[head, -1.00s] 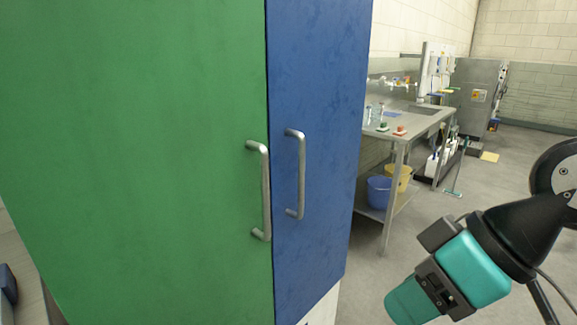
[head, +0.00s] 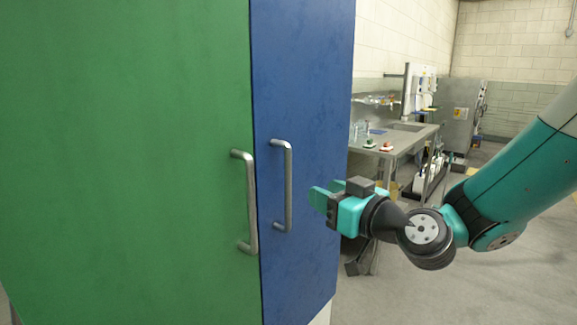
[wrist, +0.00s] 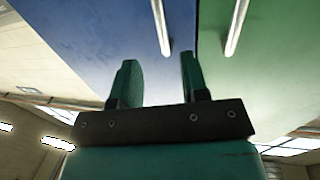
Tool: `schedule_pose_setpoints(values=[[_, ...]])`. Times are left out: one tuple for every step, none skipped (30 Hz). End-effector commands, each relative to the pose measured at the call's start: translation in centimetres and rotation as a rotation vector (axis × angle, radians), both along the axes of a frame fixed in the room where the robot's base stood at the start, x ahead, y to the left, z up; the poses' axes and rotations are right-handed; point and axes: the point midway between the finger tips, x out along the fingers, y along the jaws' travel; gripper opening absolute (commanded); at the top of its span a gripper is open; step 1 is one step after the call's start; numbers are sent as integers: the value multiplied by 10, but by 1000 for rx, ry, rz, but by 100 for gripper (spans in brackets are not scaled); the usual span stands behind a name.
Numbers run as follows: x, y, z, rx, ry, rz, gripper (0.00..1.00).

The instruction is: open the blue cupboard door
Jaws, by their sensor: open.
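The blue cupboard door (head: 300,80) is shut, flush beside the green door (head: 120,150). Its upright metal bar handle (head: 288,188) is near its left edge; the handle also shows in the wrist view (wrist: 161,25). The green door has its own bar handle (head: 250,203) close by. My gripper (head: 318,197) is open and empty, in front of the blue door to the right of its handle, apart from it. In the wrist view its two teal fingers (wrist: 160,82) point toward the doors, with the blue handle's end just beyond the gap between them.
A steel sink table (head: 400,140) with bottles and small items stands at the back right. A grey metal cabinet (head: 458,125) is farther back. Open floor lies to the right of the cupboard.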

Motion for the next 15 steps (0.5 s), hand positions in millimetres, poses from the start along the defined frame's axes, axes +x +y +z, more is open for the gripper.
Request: schedule_pose_setpoints(values=[[9,9,7,-1,2,5,41],[14,14,7,-2,2,4,41],[21,20,7,-1,2,4,41],[26,25,7,-1,2,5,41],[32,29,7,-2,2,4,41],[39,35,7,-1,3,4,41],[43,40,7,-1,1,4,41],[48,44,6,-1,2,3,41],[55,49,6,-1,2,3,41],[59,53,5,-1,2,4,41],[63,56,5,-1,1,3,41],[68,60,5,0,1,2,41],[71,63,4,-1,2,2,41],[74,66,3,-1,1,3,41],[78,69,3,-1,2,2,41]])
